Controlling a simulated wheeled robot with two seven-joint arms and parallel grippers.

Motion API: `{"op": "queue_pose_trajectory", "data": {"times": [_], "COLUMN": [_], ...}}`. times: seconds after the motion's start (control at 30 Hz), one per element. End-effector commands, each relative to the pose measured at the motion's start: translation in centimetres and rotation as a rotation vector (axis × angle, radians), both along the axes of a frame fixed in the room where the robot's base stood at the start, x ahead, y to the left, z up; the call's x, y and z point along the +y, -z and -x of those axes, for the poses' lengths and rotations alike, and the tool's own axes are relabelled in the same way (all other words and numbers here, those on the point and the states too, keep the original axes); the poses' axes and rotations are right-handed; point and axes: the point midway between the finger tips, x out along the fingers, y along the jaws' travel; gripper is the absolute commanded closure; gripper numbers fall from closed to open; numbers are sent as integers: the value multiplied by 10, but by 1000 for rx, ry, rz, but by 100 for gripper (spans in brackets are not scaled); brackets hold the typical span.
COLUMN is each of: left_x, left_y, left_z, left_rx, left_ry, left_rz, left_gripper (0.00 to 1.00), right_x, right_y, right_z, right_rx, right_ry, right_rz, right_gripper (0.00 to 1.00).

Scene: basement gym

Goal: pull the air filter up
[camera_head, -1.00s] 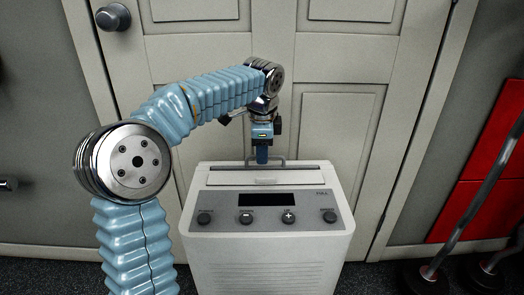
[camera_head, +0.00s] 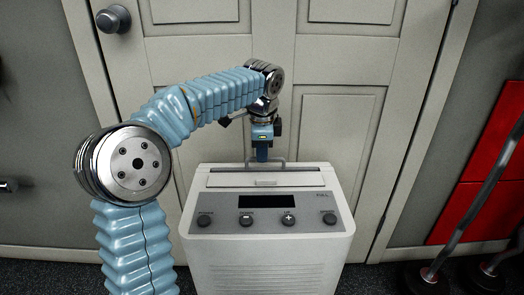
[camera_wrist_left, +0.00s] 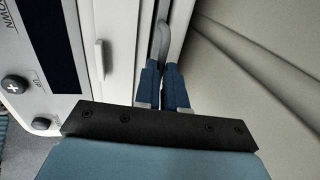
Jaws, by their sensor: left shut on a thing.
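The air filter's thin grey handle (camera_head: 279,162) stands at the back edge of the white machine's top. The rest of the filter is hidden inside the machine. My left gripper (camera_head: 262,155) points down over the back of the machine, shut on the handle. In the left wrist view, the two dark blue fingers (camera_wrist_left: 163,80) close around the grey handle (camera_wrist_left: 163,42) beside the machine's back edge. My right gripper is not in view.
The white machine (camera_head: 265,262) has a grey panel with a dark display and several round buttons. It stands close in front of a pale panelled door (camera_head: 340,120). Metal bars (camera_head: 470,215) and a red panel (camera_head: 495,160) are at the right.

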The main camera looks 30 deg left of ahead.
Motion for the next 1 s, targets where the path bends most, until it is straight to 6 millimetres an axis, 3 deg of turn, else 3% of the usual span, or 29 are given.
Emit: {"op": "queue_pose_trajectory", "data": {"times": [0.8,1.0], "left_x": [-1,-1], "left_y": [0,-19], "left_z": [1,1], "left_rx": [4,3], "left_ry": [1,1], "left_rz": [1,1], "left_gripper": [100,100], "right_x": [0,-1], "right_y": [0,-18], "right_z": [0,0], "right_rx": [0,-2], "right_ry": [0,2], "right_rz": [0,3], "right_gripper": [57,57]}}
